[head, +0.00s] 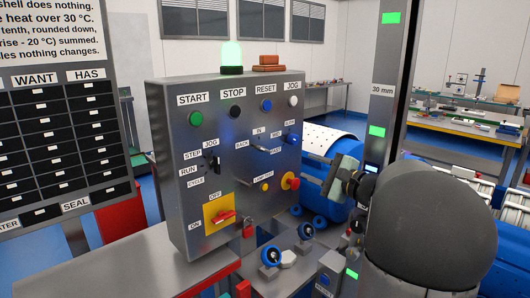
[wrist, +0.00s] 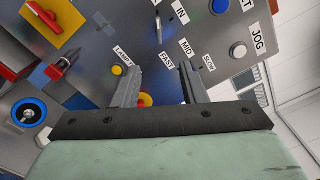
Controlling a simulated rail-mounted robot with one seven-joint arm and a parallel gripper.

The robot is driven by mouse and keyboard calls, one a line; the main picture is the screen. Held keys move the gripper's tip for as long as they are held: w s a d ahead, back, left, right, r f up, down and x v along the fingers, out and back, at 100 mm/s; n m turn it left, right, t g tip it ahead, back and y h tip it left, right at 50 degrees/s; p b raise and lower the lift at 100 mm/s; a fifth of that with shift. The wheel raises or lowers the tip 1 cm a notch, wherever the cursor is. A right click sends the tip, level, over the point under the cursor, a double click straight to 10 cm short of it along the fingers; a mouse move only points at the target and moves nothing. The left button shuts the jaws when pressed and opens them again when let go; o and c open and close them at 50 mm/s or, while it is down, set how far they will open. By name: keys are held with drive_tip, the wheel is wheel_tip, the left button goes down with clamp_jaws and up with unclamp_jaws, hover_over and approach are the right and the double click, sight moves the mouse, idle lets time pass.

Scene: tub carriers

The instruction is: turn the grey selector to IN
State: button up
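The grey selector (head: 263,150) is on the upright control panel, with the IN label (head: 258,131) above it and the BACK label (head: 242,145) to its left. In the wrist view its narrow grey handle (wrist: 158,28) shows near the top, beside the IN label (wrist: 181,15). I cannot tell for sure which label it points at. My gripper (head: 306,168) is in front of the panel's right side. In the wrist view its two fingers (wrist: 161,68) are apart with nothing held between them, and the selector lies beyond the fingertips.
A red stop button (head: 290,181) on yellow and a small yellow button (head: 264,187) are low on the panel, close to my gripper. A speed selector (head: 293,138) is at upper right. A red-handled ON/OFF switch (head: 222,216) is at lower left.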

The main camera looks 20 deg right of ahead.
sight(266, 151)
drive_tip(key=p+x, duration=0.4)
drive_tip(key=x, duration=1.3)
drive_tip(key=shift+w+a+p, duration=0.1)
drive_tip(key=shift+w+p, duration=0.05)
drive_tip(key=shift+p, duration=0.25)
clamp_jaws()
